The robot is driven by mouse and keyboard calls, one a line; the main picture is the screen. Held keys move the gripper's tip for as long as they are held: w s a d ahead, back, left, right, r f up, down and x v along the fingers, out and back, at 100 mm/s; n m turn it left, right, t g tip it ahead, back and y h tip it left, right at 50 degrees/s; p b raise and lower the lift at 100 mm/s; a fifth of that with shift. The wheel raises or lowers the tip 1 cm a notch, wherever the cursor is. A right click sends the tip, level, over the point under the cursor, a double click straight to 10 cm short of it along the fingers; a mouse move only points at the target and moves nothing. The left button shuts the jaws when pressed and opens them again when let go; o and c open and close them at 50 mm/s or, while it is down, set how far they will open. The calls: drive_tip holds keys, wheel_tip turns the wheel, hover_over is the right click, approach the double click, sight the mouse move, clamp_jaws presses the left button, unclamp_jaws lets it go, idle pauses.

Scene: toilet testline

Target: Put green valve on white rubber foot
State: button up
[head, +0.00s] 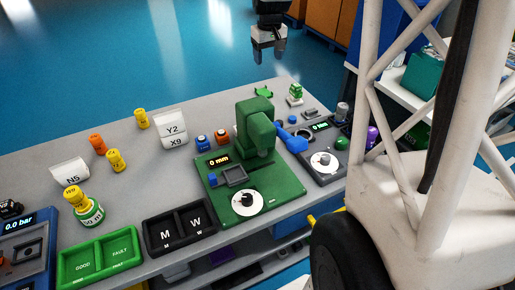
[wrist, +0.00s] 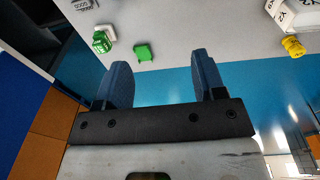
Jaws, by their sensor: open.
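A small flat green piece with short prongs, seemingly the green valve (head: 263,93), lies on the grey table near its far edge. It also shows in the wrist view (wrist: 144,51), lying ahead of and between the fingers. To its right a green block (head: 296,88) stands on a whitish base, perhaps the white rubber foot (head: 295,101); they are too small to tell for sure. The block also shows in the wrist view (wrist: 102,42), left of the flat piece. My gripper (head: 269,57) is open and empty, above and beyond the table's far edge, apart from both.
A green press-like machine (head: 258,125) stands in front of these pieces. A grey dial device (head: 323,160) is to the right. Yellow and orange parts, a white Y2/X9 block (head: 171,130) and labelled trays (head: 180,228) occupy the table's left and front.

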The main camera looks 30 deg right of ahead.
drive_tip(key=s+a, duration=0.7)
drive_tip(key=s, duration=0.5)
drive_tip(key=s+a+t, duration=0.1)
drive_tip(key=s+a, duration=0.6)
drive_tip(key=s, duration=0.5)
drive_tip(key=s+a, duration=0.7)
drive_tip(key=s, duration=0.4)
drive_tip(key=shift+s+a+t, duration=0.15)
drive_tip(key=shift+s+t, duration=0.15)
drive_tip(key=shift+s, duration=0.1)
